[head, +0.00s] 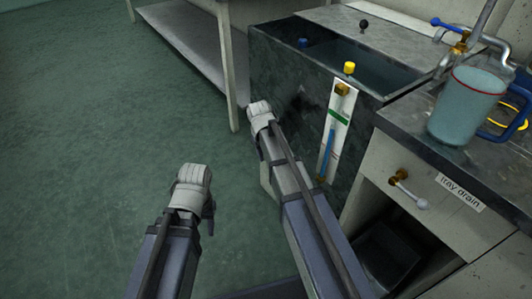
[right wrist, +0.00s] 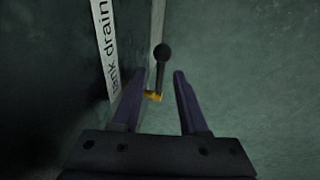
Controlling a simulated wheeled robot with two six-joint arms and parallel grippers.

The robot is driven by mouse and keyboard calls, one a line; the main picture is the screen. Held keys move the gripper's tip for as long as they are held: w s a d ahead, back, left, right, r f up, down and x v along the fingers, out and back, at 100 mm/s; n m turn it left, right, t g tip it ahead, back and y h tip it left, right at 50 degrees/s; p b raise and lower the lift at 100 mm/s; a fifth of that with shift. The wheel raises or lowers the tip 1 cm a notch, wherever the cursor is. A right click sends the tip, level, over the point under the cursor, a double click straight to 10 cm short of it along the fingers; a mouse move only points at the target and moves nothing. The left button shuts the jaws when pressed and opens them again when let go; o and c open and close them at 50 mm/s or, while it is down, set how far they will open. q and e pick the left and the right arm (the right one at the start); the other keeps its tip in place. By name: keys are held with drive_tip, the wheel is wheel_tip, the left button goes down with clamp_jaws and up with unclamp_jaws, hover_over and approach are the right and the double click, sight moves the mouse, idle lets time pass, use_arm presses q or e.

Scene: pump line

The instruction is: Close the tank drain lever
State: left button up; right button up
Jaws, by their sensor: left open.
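The tank drain lever (right wrist: 161,72) shows in the right wrist view, a dark stem with a round black knob on a brass fitting. A white "tank drain" label (right wrist: 106,45) is on the dark wall at its left. My right gripper (right wrist: 158,76) is open, with the lever between its two fingers in that picture; I see no contact. In the head view my right gripper (head: 259,108) is beside the dark stone tank (head: 275,60); the tank drain lever is not visible there. My left gripper (head: 192,172) is open and empty over the floor.
A gauge strip (head: 336,130) is on the tank's front. The tray drain valve with a white knob (head: 422,203) is on the cabinet at right. A blue-handled jug (head: 465,105) stands on the counter. A pale table (head: 190,45) is behind; the floor at left is clear.

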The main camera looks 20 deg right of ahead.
drive_tip(key=shift+r, duration=0.1)
drive_tip(key=p+v, duration=0.7)
drive_tip(key=shift+r+p, duration=0.3)
drive_tip(key=shift+r, duration=0.05)
drive_tip(key=shift+s, duration=0.1)
idle(1.2)
